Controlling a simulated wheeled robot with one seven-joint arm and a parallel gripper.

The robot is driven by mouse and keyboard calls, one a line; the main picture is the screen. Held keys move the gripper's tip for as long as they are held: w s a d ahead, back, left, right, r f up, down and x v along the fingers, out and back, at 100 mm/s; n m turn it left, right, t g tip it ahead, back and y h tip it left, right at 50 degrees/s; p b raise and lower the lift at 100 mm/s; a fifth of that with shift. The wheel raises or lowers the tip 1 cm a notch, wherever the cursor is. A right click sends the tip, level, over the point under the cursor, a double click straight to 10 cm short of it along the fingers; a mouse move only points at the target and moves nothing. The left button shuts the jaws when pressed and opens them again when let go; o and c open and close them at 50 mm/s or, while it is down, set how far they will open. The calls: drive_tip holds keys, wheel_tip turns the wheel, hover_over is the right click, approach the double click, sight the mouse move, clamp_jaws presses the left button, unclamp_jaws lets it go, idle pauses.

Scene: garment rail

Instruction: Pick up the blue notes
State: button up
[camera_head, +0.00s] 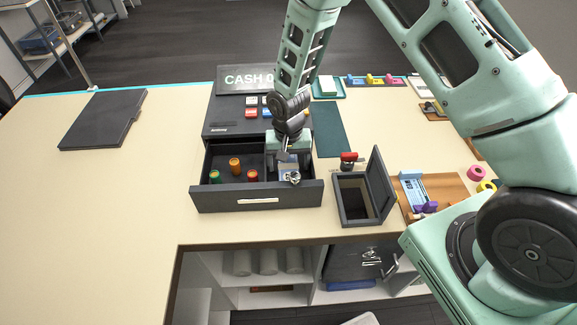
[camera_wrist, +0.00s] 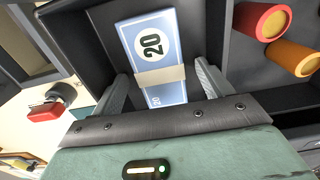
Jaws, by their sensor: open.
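The blue notes (camera_wrist: 152,45) are a banded bundle marked 20, lying in the right compartment of the open cash drawer (camera_head: 258,199). In the head view the bundle (camera_head: 288,171) is partly hidden beneath my gripper (camera_head: 290,176). In the wrist view my gripper (camera_wrist: 162,88) is open, with one finger on each side of the near end of the bundle and the pale band between them. I cannot tell whether the fingers touch the notes.
The drawer's left compartment holds green, orange and red rolls (camera_head: 235,165). An open dark box (camera_head: 354,200) with its lid up stands right of the drawer, with a red-handled stamp (camera_head: 348,158) behind it. A wooden tray (camera_head: 447,187) is further right. The left counter is mostly clear.

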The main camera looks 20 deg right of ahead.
drive_tip(key=shift+f, duration=0.1)
drive_tip(key=shift+c, duration=0.4)
drive_tip(key=c, duration=1)
wheel_tip(320, 180, up, 9)
drive_tip(key=b, duration=0.4)
wheel_tip(320, 180, up, 6)
drive_tip(key=p, duration=0.4)
hover_over(288, 166)
